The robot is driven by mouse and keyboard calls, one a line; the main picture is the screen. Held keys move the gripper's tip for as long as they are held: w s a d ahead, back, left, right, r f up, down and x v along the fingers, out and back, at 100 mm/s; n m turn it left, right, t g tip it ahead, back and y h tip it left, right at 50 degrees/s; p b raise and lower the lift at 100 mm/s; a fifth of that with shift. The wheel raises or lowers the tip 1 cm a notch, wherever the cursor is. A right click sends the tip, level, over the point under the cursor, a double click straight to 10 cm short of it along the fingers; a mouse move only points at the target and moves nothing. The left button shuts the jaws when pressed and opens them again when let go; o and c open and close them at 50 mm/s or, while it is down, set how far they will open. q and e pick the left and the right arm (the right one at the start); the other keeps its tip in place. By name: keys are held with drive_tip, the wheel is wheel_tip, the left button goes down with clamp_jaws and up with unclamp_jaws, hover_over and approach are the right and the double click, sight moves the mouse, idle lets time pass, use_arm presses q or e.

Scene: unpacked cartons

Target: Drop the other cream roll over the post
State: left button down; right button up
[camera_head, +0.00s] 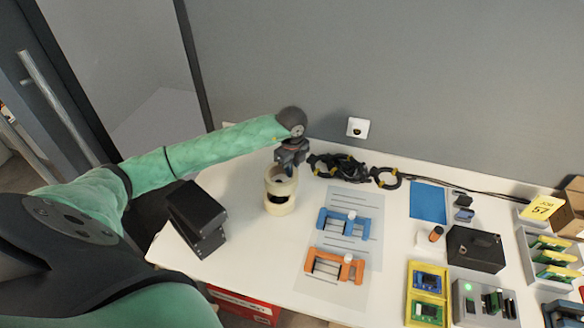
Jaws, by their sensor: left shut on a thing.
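My left gripper (287,167) reaches in from the left and points down. It is shut on the upper cream roll (281,187). Just below it is a second cream roll (281,208), standing on the white table. A dark gap shows between the two rolls, and the upper one looks roughly in line above the lower one. I cannot make out the post; the rolls and gripper cover that spot. Whether the upper roll touches anything below is too small to tell. My right gripper is not in view.
Black cable coils (340,167) lie behind to the right. A blue clamp frame (343,224) and an orange one (334,265) lie on pale sheets to the right. A black stand (197,215) is at the left. The table (245,240) is bare in front of the rolls.

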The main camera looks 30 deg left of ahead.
use_arm(q)
drive_tip(key=shift+f+b, duration=0.45)
drive_tip(key=shift+f, duration=0.3)
drive_tip(key=c, duration=1.3)
unclamp_jaws()
drive_tip(key=shift+o, duration=0.3)
drive_tip(key=o, duration=0.3)
drive_tip(key=shift+r, duration=0.1)
drive_tip(key=shift+r+p, duration=1.75)
drive_tip(key=shift+r, duration=2.15)
